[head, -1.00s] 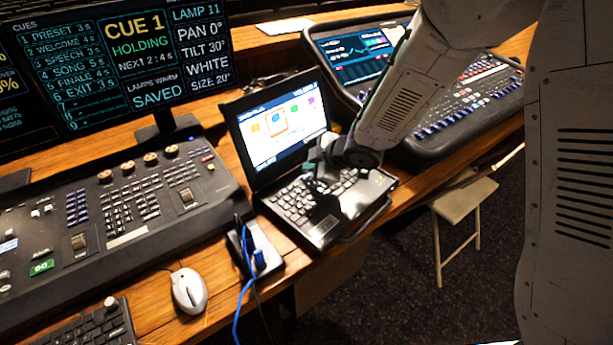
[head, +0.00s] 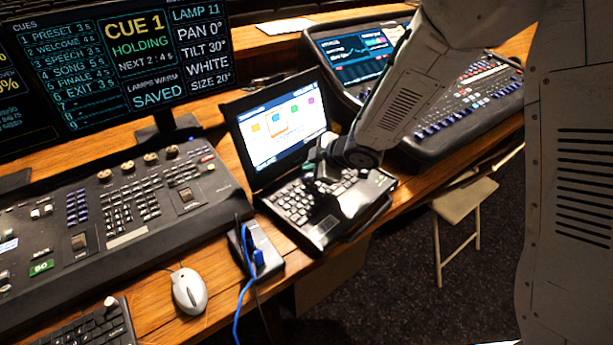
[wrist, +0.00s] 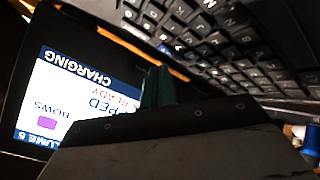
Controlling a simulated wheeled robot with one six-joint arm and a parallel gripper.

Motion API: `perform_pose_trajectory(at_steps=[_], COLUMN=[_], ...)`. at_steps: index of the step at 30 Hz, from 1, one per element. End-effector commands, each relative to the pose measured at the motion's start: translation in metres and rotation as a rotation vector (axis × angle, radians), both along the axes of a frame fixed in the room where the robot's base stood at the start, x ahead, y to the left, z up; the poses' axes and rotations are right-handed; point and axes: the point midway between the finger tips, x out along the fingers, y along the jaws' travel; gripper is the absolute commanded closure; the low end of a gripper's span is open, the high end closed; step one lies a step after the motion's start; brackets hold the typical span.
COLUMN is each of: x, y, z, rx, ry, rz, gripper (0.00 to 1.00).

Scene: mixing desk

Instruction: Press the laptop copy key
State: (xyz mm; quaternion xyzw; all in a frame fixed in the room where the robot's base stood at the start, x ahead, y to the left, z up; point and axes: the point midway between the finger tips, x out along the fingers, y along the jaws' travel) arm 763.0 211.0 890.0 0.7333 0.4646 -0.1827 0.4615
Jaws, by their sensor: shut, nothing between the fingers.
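The open black laptop (head: 228,118) stands on the wooden desk with its screen lit. Its keyboard (head: 297,208) faces up and also shows in the wrist view (wrist: 205,50). I cannot tell which key is the copy key; the key markings are too small or blurred. My gripper (head: 312,178) is over the back part of the keyboard, near the screen's foot. In the wrist view its green fingers (wrist: 158,88) are together, with nothing between them. I cannot tell whether the tips touch a key.
A lighting console (head: 125,205) lies left of the laptop. A small box with blue cables (head: 262,250) and a white mouse (head: 189,291) are in front. A mixing desk (head: 460,110) stands behind to the right. A folding chair (head: 465,197) is beyond the desk edge.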

Motion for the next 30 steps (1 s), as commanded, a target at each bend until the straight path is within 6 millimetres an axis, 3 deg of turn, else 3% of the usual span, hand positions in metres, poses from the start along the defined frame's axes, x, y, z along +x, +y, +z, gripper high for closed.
perform_pose_trajectory(at_steps=[30], x=[-0.0001], y=[0.0000], z=[-0.0089], rx=[0.000], ry=[0.000], rz=[0.000], gripper=[1.00])
